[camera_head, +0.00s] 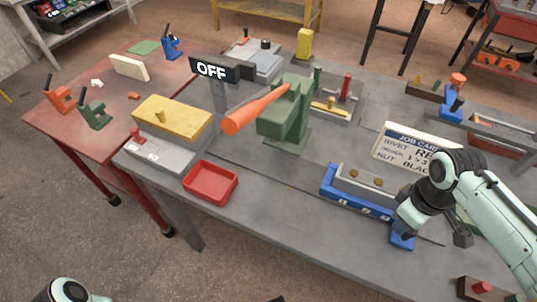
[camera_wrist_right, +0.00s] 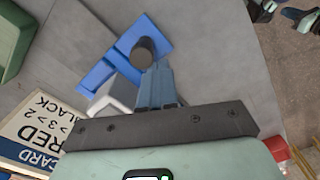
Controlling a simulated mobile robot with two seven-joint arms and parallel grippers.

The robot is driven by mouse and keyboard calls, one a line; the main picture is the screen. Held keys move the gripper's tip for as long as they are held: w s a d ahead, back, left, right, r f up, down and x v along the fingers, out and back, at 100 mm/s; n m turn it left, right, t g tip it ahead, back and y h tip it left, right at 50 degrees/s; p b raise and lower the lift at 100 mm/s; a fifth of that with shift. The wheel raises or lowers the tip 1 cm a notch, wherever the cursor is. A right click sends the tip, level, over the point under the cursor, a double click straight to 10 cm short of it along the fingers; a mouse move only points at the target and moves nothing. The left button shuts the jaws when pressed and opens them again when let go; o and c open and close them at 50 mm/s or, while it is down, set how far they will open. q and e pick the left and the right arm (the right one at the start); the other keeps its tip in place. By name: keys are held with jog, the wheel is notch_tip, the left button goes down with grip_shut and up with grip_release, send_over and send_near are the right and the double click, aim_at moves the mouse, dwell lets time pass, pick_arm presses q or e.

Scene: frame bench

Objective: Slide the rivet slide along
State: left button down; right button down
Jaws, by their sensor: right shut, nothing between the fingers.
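The rivet slide is a blue numbered rail (camera_head: 345,203) with a grey block (camera_head: 372,188) bearing brass-coloured round tops, at the front right of the bench. The rail's blue end (camera_head: 402,242) shows just below my right gripper (camera_head: 404,222). In the right wrist view, my right gripper (camera_wrist_right: 158,82) is shut and empty, its tips close to a dark round knob (camera_wrist_right: 144,52) over the blue part (camera_wrist_right: 100,75). I cannot tell whether they touch the knob. My left gripper is out of view; only part of my left arm shows at the bottom left.
A job card (camera_head: 402,144) stands behind the slide. A green press (camera_head: 284,125) with an orange handle stands mid-bench. Bare bench lies left of the rail.

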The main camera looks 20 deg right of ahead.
jog(key=shift+s+d, duration=1.7)
jog(key=shift+s, duration=0.3)
jog(key=shift+w+a, duration=0.5)
jog(key=shift+w, duration=0.1)
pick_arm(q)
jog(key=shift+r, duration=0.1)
